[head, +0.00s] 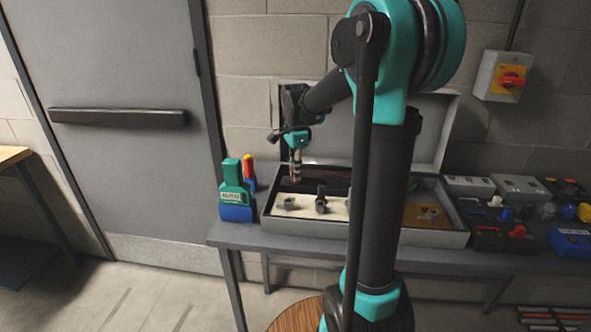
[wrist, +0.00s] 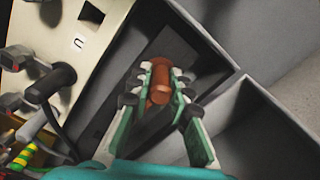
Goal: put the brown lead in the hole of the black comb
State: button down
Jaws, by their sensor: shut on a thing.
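My gripper (head: 295,158) hangs over the left part of the open grey case in the head view. In the wrist view my gripper (wrist: 160,82) is shut on the brown lead (wrist: 160,78), a reddish-brown round piece between its green-and-black fingers. The lead is above a dark grey compartment; whether it touches anything below is unclear. A black fitting (head: 321,201) stands on the cream panel in the case. A black piece with a cable (wrist: 50,84) shows at left in the wrist view. I cannot tell which of these is the comb, and no comb hole is clearly visible.
The case (head: 358,230) sits on a grey table, lid raised behind. The cream panel (wrist: 100,48) has a square opening. A green-and-blue holder (head: 235,192) stands left of the case. Several coloured parts and boxes (head: 500,235) crowd the right. Case walls (wrist: 225,102) border the lead.

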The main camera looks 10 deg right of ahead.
jog(key=shift+f, duration=0.25)
jog(key=c, duration=1.3)
grip_release()
notch_tip(320, 180, up, 12)
jog(key=shift+r, duration=0.1)
jog(key=shift+s, duration=0.1)
